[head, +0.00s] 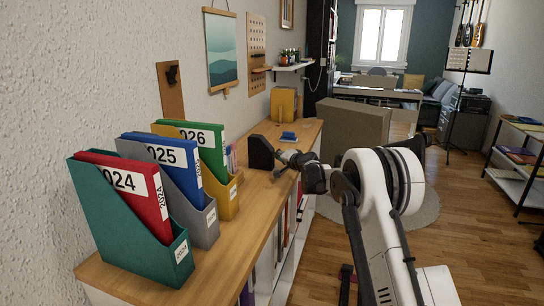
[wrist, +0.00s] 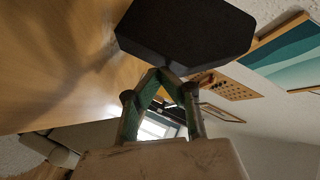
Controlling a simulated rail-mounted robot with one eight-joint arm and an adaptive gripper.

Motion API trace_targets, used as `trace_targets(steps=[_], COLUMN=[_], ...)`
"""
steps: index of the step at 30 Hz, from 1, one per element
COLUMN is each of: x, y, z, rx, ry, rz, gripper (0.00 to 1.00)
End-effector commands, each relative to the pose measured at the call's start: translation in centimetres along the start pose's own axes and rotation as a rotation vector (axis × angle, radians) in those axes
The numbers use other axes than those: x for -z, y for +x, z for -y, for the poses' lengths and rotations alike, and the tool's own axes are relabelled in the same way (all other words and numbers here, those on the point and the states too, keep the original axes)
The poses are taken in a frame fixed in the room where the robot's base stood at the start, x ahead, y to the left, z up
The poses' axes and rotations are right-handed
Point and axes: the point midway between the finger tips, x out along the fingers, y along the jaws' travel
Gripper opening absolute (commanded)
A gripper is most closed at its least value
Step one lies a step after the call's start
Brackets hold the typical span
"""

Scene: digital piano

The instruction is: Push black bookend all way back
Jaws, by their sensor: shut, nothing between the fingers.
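The black bookend (head: 260,152) stands upright on the wooden shelf top (head: 236,232), beyond the magazine files. In the wrist view the bookend (wrist: 185,35) is a dark angular plate across the top. My gripper (head: 279,159) is at the bookend's right side in the head view. In the wrist view the fingertips of my gripper (wrist: 160,72) meet just below the plate's lower edge. The fingers are shut with nothing between them. I cannot tell whether they touch the bookend.
Teal (head: 130,215), grey (head: 200,226) and yellow (head: 228,198) magazine files stand along the wall on the near shelf. A small blue object (head: 288,137) and a yellow file (head: 284,105) are farther along. The shelf's front strip beside the files is clear.

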Motion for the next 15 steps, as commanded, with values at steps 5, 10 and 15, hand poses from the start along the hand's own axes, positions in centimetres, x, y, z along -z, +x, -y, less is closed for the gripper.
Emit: trace_targets(steps=[5,10,15], x=[-0.2,-0.31,-0.41], y=[0.19,0.34,0.49], z=[0.16,0.27,0.37], rx=[0.0,0.001,0.001], ry=[0.0,0.0,0.0], rz=[0.001,0.002,0.002], gripper=[0.0,0.0,0.0])
